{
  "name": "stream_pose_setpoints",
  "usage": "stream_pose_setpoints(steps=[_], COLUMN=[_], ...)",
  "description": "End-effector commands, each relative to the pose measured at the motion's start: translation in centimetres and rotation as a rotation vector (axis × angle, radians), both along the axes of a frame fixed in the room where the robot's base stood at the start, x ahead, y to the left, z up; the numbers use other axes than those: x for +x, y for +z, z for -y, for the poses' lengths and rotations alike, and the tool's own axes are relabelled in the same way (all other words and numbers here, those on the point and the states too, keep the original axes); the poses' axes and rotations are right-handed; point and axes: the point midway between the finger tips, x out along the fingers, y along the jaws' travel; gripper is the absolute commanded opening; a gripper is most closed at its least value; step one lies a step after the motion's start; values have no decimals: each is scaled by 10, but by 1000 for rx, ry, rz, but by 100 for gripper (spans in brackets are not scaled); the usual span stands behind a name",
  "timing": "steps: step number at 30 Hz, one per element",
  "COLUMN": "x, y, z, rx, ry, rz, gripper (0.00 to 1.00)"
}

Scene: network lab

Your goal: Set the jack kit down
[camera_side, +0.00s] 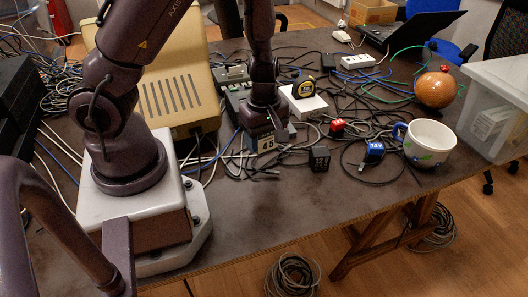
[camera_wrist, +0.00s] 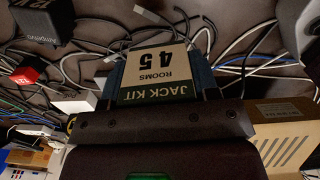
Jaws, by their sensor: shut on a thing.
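The gripper points down. I cannot tell whether the kit's underside touches the table or cables. Its far side is hidden.
Loose cables spread around the kit. To its right are a dark block (camera_side: 320,159), a red block (camera_side: 337,127), a blue block (camera_side: 373,152) and a mug (camera_side: 431,145). A yellow tape measure (camera_side: 304,88) is behind. The tabletop (camera_side: 265,205) in front is bare.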

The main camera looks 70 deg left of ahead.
Motion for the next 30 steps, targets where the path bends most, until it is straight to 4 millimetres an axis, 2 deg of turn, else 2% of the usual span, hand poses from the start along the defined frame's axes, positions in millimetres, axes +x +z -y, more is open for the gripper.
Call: stream_pose_setpoints(steps=[4,7,13,15,18,24,30], x=[2,9,38,46,54,60,60], y=[13,13,3,1,-1,-3,-35], z=[6,25,92,114,136,141,140], rx=[1,1,3,1,0,2,1], ry=[-23,-102,-270,-286,-272,-185,-162], rz=[-1,-10,-15,-10,-6,-1,-4], gripper=[29,29,29,29,29,29,29])
